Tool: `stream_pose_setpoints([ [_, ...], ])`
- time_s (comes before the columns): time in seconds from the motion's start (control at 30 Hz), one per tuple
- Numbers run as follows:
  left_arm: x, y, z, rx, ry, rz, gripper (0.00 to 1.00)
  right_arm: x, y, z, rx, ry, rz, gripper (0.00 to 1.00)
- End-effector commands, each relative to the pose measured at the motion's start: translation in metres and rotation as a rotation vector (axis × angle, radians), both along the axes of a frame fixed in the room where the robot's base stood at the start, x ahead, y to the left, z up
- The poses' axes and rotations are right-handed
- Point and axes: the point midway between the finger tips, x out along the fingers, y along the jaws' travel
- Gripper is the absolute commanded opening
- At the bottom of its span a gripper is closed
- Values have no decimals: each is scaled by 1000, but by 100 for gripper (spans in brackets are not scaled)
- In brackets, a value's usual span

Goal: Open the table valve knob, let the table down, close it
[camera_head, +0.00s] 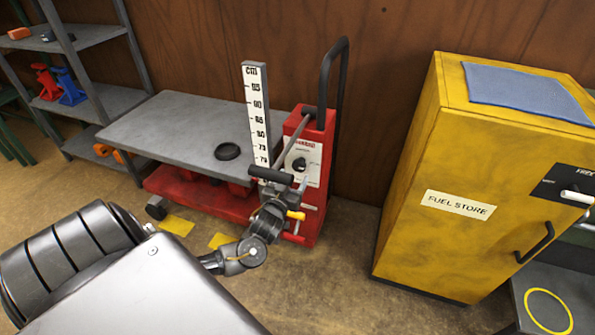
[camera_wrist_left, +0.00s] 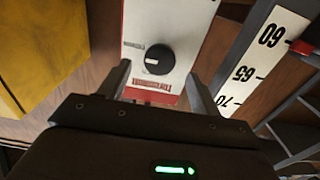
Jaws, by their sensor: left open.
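The black valve knob (camera_head: 299,164) sits on the white panel of the red lift column (camera_head: 318,135). In the left wrist view the knob (camera_wrist_left: 159,59) carries a white mark, above a red label. My left gripper (camera_head: 284,180) is in front of the panel; its arm comes from the lower left. In the wrist view its two fingers are apart, one on each side of the knob, with no visible contact. The grey lift table (camera_head: 170,125) stands raised over a red base, left of the column. A white cm scale (camera_head: 256,110) stands beside it. My right gripper is not in view.
A black round disc (camera_head: 228,151) lies on the table. A yellow fuel store cabinet (camera_head: 455,170) with a blue mat (camera_head: 525,90) stands right. Grey shelves (camera_head: 105,100) stand left. Yellow floor marks (camera_head: 177,225) lie before the lift. Floor between lift and cabinet is clear.

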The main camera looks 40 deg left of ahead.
Motion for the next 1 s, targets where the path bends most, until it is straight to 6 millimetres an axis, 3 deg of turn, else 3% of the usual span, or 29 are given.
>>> stream_pose_setpoints([
  [0.1,20,7,0,3,-1,0,64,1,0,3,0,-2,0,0],
  [0.3,40,14,-1,2,1,0,64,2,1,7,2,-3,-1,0],
  [0.67,45,16,-1,0,2,-1,64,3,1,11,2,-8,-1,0],
  [1.0,45,16,-1,0,2,-1,22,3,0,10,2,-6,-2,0],
])
